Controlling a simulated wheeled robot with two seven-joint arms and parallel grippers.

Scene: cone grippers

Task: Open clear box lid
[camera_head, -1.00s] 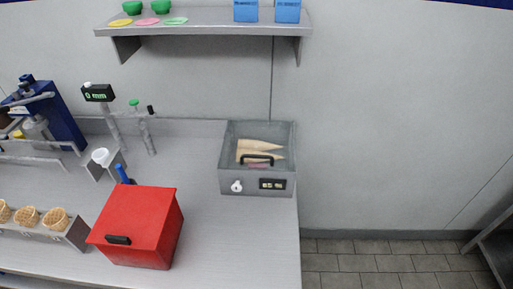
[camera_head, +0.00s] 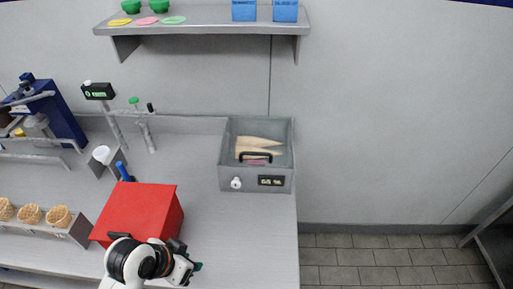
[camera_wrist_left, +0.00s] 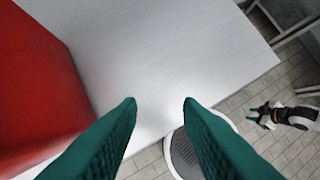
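The clear box (camera_head: 226,178) stands at the back right of the counter in the head view. Its see-through lid looks shut, with a black handle (camera_head: 256,154) near the front; pale cones (camera_head: 258,142) show inside. A white knob and a small display are on its front. My left gripper (camera_head: 196,268) is low in the head view, right of the red box and well in front of the clear box. In the left wrist view its green fingers (camera_wrist_left: 160,101) are apart with nothing between them. My right gripper (camera_wrist_left: 258,114) shows small at the right of that view, its fingers apart and empty.
A red box (camera_head: 135,212) with a dark handle stands beside my left arm. A holder with waffle cups (camera_head: 58,216) and a metal stand with a display (camera_head: 97,91) are further left. The counter (camera_head: 235,225) before the clear box is bare; its right edge drops to tiled floor.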

